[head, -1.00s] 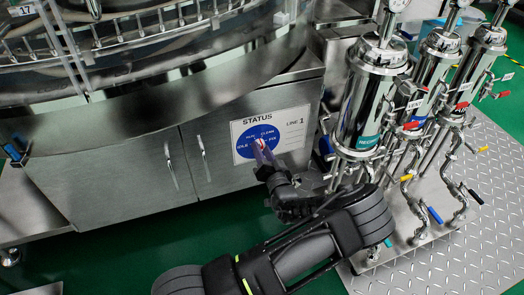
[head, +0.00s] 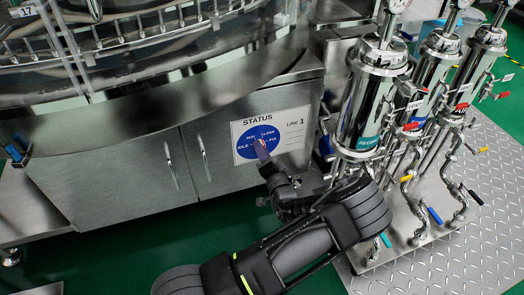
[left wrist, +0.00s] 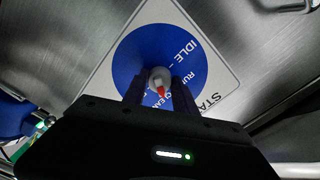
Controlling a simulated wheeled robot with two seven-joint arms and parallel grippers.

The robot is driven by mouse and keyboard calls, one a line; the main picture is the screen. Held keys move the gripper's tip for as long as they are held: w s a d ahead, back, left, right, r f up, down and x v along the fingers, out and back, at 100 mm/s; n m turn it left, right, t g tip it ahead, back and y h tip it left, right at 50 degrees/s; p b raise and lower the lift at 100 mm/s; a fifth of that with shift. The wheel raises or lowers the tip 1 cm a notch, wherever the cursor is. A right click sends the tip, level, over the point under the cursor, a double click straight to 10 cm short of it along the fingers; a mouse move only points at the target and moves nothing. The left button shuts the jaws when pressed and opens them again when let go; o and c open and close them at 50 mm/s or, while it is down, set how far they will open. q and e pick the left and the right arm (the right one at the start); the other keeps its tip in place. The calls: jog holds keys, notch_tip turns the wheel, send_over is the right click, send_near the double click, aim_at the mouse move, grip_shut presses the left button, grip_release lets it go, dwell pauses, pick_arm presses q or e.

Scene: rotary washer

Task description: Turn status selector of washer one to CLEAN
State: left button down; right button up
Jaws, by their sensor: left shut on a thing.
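The STATUS plate (head: 295,147) is on the lower right of the washer's steel front, marked LINE 1. Its blue disc (head: 243,139) carries RUN, CLEAN and IDLE; other lettering is covered. The selector is a white knob (left wrist: 156,74) with a red mark, in the disc's middle in the left wrist view. The red mark points toward the lower edge of that view, near partly hidden lettering. My left gripper (head: 260,142) reaches up from the lower right in the head view. Its dark fingers (left wrist: 159,85) are shut on the knob from both sides. My right gripper is not in view.
Steel cabinet doors with two vertical handles (head: 203,157) lie left of the plate. Several upright steel canisters with gauges and valves (head: 362,105) stand close on the right, on a diamond-plate base (head: 475,215). The green floor (head: 110,250) is open at the front left.

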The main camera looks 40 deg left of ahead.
pick_arm(q)
jog(key=c, duration=1)
grip_release()
jog(key=shift+d, duration=0.1)
jog(key=p+v, duration=0.2)
jog(key=v, duration=0.5)
jog(key=shift+s+d, duration=0.25)
jog(key=shift+d, duration=0.05)
